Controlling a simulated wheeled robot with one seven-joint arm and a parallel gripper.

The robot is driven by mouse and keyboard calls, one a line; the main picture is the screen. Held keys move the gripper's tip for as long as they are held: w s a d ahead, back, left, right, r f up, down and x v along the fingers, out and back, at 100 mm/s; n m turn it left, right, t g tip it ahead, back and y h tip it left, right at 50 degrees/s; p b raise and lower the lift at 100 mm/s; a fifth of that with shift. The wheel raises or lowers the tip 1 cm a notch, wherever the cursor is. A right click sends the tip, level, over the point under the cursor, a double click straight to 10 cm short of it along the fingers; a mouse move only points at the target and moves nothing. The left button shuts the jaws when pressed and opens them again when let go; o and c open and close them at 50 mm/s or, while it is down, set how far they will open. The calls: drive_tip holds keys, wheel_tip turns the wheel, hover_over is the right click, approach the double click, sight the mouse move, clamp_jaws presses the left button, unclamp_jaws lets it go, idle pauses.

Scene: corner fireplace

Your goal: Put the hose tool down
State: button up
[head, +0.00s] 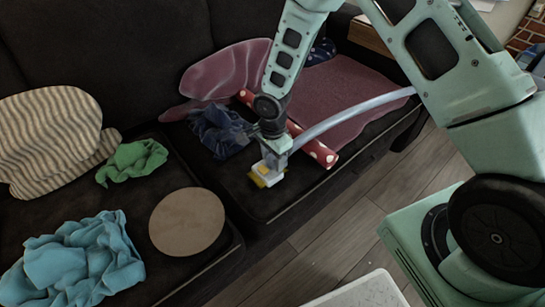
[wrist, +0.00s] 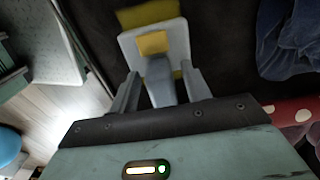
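The hose tool (head: 267,171) has a white and yellow head and a pale grey hose (head: 350,118) that runs up to the right. It is low over the front of the dark sofa seat; I cannot tell whether it touches the cushion. My gripper (head: 271,135) is right above it, pointing down. In the wrist view the tool's white head (wrist: 141,48) lies beyond the fingertips, and its grey neck sits between the two fingers of my gripper (wrist: 160,85). The fingers appear closed against the tool's sides; the exact contact is partly hidden.
A dark blue cloth (head: 218,132) lies just left of my gripper. A red dotted roll (head: 318,152) and a mauve blanket (head: 350,85) lie behind and right. A round tan disc (head: 187,221), green cloth (head: 132,161), blue cloth (head: 80,262) and striped cushion (head: 48,140) are left. Bare seat surrounds the tool.

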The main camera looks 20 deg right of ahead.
wheel_tip(320, 180, up, 12)
drive_tip(key=p, duration=0.3)
drive_tip(key=s+a+r+n, duration=0.6)
drive_tip(key=s+r+n, duration=0.4)
drive_tip(key=s+r, duration=0.15)
drive_tip(key=s+r+n, duration=0.3)
drive_tip(key=s+n, duration=0.3)
drive_tip(key=s, duration=0.1)
drive_tip(key=s+r+n, duration=0.4)
drive_tip(key=s+n, duration=0.2)
drive_tip(key=s, duration=0.2)
drive_tip(key=shift+s+y, duration=0.15)
drive_tip(key=shift+y, duration=0.15)
drive_tip(key=shift+a, duration=0.1)
wheel_tip(320, 180, up, 22)
drive_tip(key=p, duration=2.2)
drive_tip(key=shift+f, duration=0.15)
